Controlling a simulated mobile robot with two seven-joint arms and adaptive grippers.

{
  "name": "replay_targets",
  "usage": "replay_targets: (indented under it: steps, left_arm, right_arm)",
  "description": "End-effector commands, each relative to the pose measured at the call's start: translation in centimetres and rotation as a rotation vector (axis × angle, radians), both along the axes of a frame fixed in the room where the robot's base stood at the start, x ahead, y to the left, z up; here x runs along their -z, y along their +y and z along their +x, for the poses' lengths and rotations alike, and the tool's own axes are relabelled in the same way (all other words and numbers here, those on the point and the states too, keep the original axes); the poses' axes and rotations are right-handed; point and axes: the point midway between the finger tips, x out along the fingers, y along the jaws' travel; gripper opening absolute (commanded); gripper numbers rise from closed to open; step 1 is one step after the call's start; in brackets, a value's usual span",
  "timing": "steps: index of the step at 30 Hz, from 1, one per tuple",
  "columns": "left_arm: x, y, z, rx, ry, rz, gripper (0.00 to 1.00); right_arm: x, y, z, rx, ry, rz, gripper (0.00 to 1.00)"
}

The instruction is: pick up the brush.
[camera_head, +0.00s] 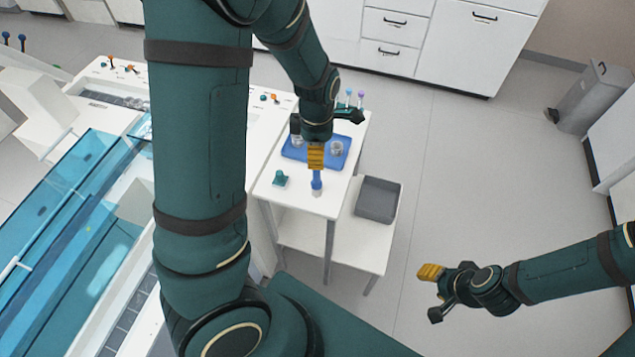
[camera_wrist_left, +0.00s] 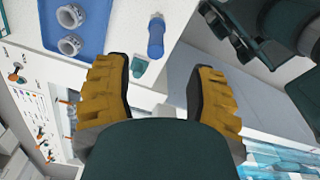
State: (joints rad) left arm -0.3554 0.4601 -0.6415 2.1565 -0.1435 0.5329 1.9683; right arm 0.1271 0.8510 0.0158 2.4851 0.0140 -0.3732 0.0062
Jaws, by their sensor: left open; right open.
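The brush appears to be the small blue cylinder with a pale end (camera_head: 317,181) near the front edge of the white table. It also shows in the left wrist view (camera_wrist_left: 156,37), at top centre, beyond my fingertips. My left gripper (camera_head: 316,155) is over the table close behind the brush in the head view; one yellow finger shows there. In the wrist view both yellow fingers (camera_wrist_left: 158,85) are apart with nothing between them. My right gripper (camera_head: 432,293) is open and empty over the floor at right.
A blue tray (camera_head: 292,154) with clear cups (camera_head: 337,148) lies behind the brush. A small teal object (camera_head: 280,178) sits left of the brush. A grey bin (camera_head: 376,200) stands on a lower shelf at right. The floor right of the table is clear.

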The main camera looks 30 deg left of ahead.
Motion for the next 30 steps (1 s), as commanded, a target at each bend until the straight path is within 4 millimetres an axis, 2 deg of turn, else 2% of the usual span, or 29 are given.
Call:
replay_targets:
  steps: [1,6,14,21,24,30]
  left_arm:
    - [1.5,0.0,-0.1,-0.001,0.005,0.001,0.56]
    - [4.1,0.0,0.0,0.001,0.002,0.0,0.56]
    - [5.8,0.1,0.1,0.002,0.001,0.0,0.56]
    - [9.3,0.4,0.3,0.002,0.001,0.0,0.56]
    - [10.2,0.4,0.3,0.002,0.0,0.0,0.56]
    - [10.5,0.4,0.4,0.003,-0.002,0.0,0.56]
  right_arm:
    - [0.6,0.0,-0.1,-0.002,0.002,0.0,0.47]
    - [1.2,0.1,-0.4,-0.007,0.009,0.002,0.47]
    - [1.6,0.1,-0.5,-0.009,0.012,0.002,0.47]
    - [2.6,0.1,-0.8,-0.015,0.019,0.004,0.47]
    - [2.7,0.2,-0.9,-0.015,0.021,0.004,0.47]
    - [2.7,0.2,-0.9,-0.017,0.021,0.005,0.47]
